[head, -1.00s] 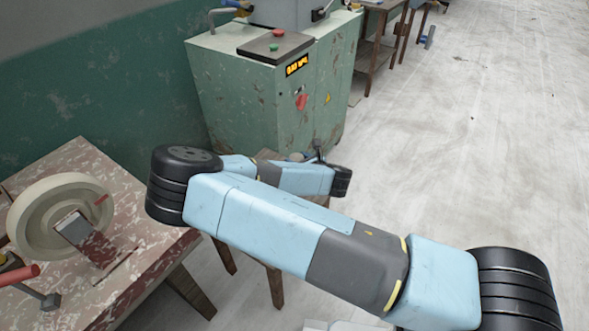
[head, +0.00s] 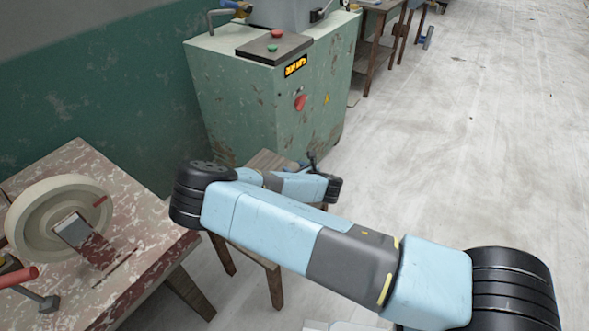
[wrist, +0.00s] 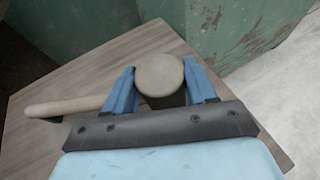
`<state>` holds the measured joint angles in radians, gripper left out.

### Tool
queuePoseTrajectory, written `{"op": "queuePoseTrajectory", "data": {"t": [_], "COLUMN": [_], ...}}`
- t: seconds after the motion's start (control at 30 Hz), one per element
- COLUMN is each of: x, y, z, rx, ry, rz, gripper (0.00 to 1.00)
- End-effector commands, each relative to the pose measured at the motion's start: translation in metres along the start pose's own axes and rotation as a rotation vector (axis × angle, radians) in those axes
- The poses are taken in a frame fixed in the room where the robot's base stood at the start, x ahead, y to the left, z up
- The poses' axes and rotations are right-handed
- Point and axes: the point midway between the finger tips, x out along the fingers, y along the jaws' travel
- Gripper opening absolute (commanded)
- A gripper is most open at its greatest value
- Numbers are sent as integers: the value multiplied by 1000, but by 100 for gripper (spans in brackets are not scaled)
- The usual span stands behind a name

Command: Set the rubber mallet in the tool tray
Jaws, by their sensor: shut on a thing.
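In the wrist view my gripper (wrist: 159,72) has its two blue fingers closed on the rubber mallet (wrist: 160,76). The mallet shows a round pale end face between the fingers, with a dark part below it. A pale wooden handle (wrist: 68,107) sticks out to the left, partly hidden behind the left finger. A brown wooden top (wrist: 110,70) lies beneath the mallet; I cannot tell whether they touch. In the head view my forearm covers most of this area, and the gripper is hard to make out. I see no tool tray in either view.
In the head view a small wooden table (head: 262,158) stands behind my arm. A worn green machine cabinet (head: 240,100) is just beyond it. A chipped workbench (head: 150,222) with a pale wheel (head: 30,222) is at left. The floor at right is clear.

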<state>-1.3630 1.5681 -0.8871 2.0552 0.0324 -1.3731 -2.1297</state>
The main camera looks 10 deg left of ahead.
Motion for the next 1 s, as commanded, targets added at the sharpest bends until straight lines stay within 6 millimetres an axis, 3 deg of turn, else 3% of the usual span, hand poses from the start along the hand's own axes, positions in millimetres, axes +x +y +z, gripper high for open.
{"op": "queuePoseTrajectory", "data": {"t": [0.1,0.13,0.37,0.73,1.0], "x": [1,0,0,-6,-50], "y": [0,0,0,0,-1], "z": [-1,-1,-1,0,0], "rx": [0,0,0,0,0], "ry": [-1,0,0,0,1], "rz": [0,0,0,-1,-3], "gripper": [0,59,81,81,81]}}
